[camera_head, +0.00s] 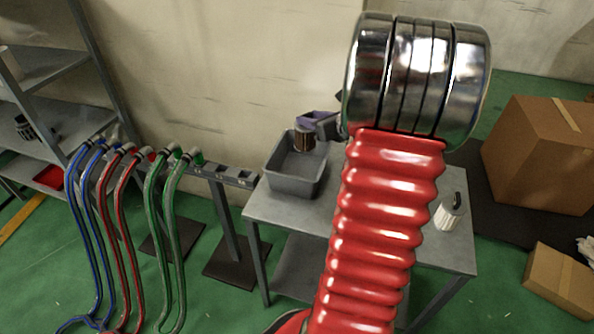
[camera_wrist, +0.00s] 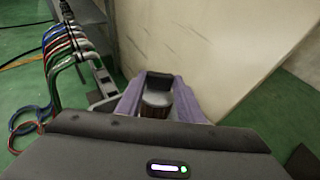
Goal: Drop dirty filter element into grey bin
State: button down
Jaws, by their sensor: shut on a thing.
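The dirty filter element (camera_head: 304,141) is a small brown cylinder with a dark top. My gripper (camera_head: 318,122), with purple fingers, is shut on it and holds it over the grey bin (camera_head: 294,184). The bin is an open rectangular tub on a grey table, left of my red arm. In the wrist view the filter element (camera_wrist: 156,102) sits between the purple fingers (camera_wrist: 158,95). Whether its lower end is inside the bin's rim or just above it is hard to tell. The bin is mostly hidden in the wrist view.
A white filter element (camera_head: 451,211) with a dark top stands on the table (camera_head: 270,208), right of my arm. A rack with blue, red and green hoses (camera_head: 125,220) stands left of the table. Shelves (camera_head: 40,75) are far left. Cardboard boxes (camera_head: 540,155) are at the right.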

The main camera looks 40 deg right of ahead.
aim_at(312, 135)
jog(key=shift+f, duration=2.9)
jog(key=c, duration=1.1)
grip_release()
jog(key=shift+s, duration=0.1)
jog(key=v, duration=1.3)
jog(key=shift+s+a+r, duration=0.1)
jog(key=shift+s+r, duration=0.05)
jog(key=shift+s, duration=0.1)
